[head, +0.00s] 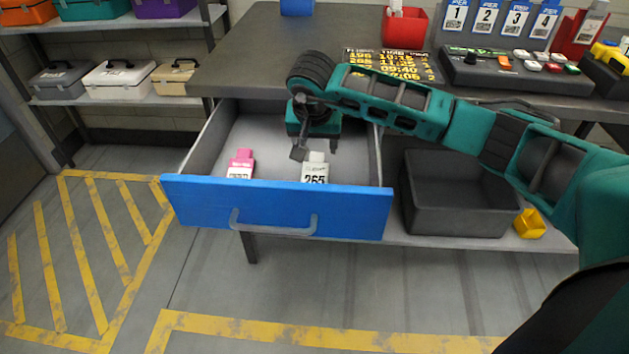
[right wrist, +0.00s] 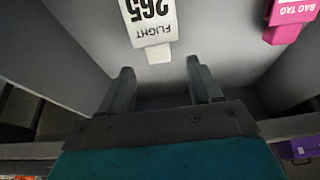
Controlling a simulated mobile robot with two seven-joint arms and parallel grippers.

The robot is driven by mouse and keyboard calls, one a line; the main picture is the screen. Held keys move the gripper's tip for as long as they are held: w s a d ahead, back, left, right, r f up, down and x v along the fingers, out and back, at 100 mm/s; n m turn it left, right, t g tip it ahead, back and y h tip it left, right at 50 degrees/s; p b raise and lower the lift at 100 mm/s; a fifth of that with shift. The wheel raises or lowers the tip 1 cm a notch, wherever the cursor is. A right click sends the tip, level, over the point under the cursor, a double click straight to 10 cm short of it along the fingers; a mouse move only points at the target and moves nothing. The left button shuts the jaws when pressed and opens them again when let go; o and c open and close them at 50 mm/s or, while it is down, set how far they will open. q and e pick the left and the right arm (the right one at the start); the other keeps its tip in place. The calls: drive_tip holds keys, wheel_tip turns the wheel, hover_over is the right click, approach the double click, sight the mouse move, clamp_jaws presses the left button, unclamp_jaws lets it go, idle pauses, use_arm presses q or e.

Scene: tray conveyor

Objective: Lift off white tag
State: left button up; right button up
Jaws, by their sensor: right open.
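The white tag (head: 315,171), printed 265, is in the open blue-fronted drawer (head: 275,209), right of its middle and near the front panel. Its lower part is hidden by the panel in the head view. The tag also shows at the top of the right wrist view (right wrist: 150,20), its narrow tab pointing toward the fingers. My right gripper (head: 316,149) reaches down into the drawer, just behind the tag. Its fingers (right wrist: 161,76) are open and empty, with the tab just beyond the tips. My left gripper is not in view.
A pink tag (head: 241,164) lies left of the white one in the drawer. The drawer's walls and front panel surround my gripper. The table top (head: 255,45) is above and behind. A dark bin (head: 455,195) and a yellow piece (head: 529,223) are on the lower shelf at right.

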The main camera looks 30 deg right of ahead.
sight(317, 154)
drive_tip(key=b+x, duration=0.1)
drive_tip(key=x, duration=0.4)
drive_tip(key=shift+w+d+f+b, duration=0.15)
drive_tip(key=shift+d+f+b, duration=0.05)
drive_tip(key=shift+f+b, duration=0.15)
drive_tip(key=shift+r, duration=0.1)
drive_tip(key=c, duration=1.1)
